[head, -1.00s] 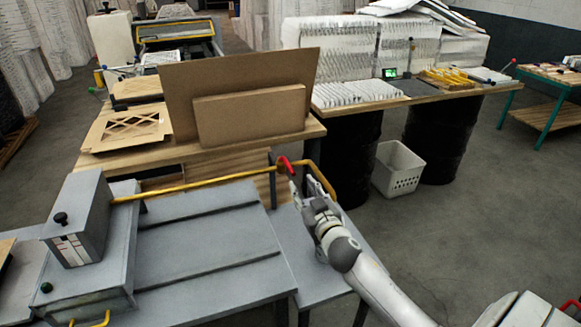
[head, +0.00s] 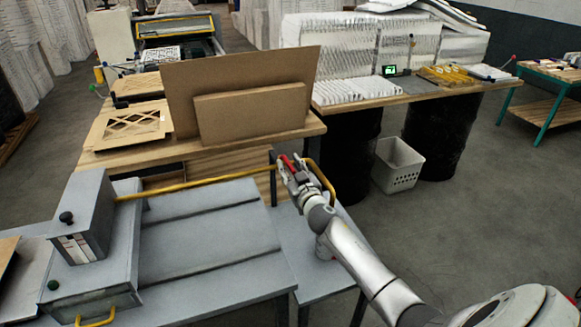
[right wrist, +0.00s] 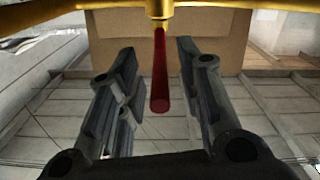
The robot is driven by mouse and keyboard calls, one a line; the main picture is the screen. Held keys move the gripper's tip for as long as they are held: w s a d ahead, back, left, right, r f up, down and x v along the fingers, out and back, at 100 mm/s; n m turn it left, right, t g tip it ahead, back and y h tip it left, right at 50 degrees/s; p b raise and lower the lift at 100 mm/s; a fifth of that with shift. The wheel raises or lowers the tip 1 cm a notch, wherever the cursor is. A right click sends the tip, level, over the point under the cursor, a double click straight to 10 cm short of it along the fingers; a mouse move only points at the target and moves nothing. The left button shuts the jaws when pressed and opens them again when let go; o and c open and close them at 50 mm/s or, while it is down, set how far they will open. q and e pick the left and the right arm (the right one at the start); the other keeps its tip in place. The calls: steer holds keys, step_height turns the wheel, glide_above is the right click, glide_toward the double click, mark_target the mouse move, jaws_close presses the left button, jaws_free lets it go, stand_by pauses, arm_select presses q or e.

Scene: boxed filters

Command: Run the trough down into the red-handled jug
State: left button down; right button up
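A red handle (head: 286,160) is fixed to a yellow bar (head: 215,180) above the grey bench. In the right wrist view the red handle (right wrist: 160,75) points down from a gold-yellow fitting (right wrist: 160,10). My right gripper (head: 291,170) is at the handle; its dark fingers (right wrist: 155,95) stand apart on either side of it, with visible gaps. It is open and holds nothing. Nothing that I can clearly make out as a trough or a jug shows in these frames. My left gripper is out of view.
The grey bench (head: 210,235) carries a grey box unit (head: 85,220) at left. Behind it a wooden table (head: 130,152) holds brown boards (head: 245,90). A white basket (head: 400,165) stands on the floor beside black drums (head: 440,130). Open floor (head: 470,215) lies to the right.

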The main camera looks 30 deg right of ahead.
steer(key=shift+w, duration=0.1)
steer(key=shift+c, duration=0.3)
jaws_close()
steer(key=shift+w+a+m+g+h+b, duration=0.5)
steer(key=shift+a+m+g+h+b, duration=0.65)
steer(key=shift+b, duration=2.4)
steer(key=shift+w+a+m+g+h+b, duration=0.6)
steer(key=shift+m+h+b, duration=1)
steer(key=shift+b, duration=1.9)
steer(key=shift+w+a+m+g+h+b, duration=0.35)
steer(key=shift+a+m+g+h+b, duration=0.45)
steer(key=shift+h+b, duration=1.9)
steer(key=shift+d+r+g+y+b, duration=0.1)
steer(key=shift+d+g+y+b, duration=0.2)
steer(key=shift+y+b, duration=0.5)
steer(key=shift+a, duration=0.1)
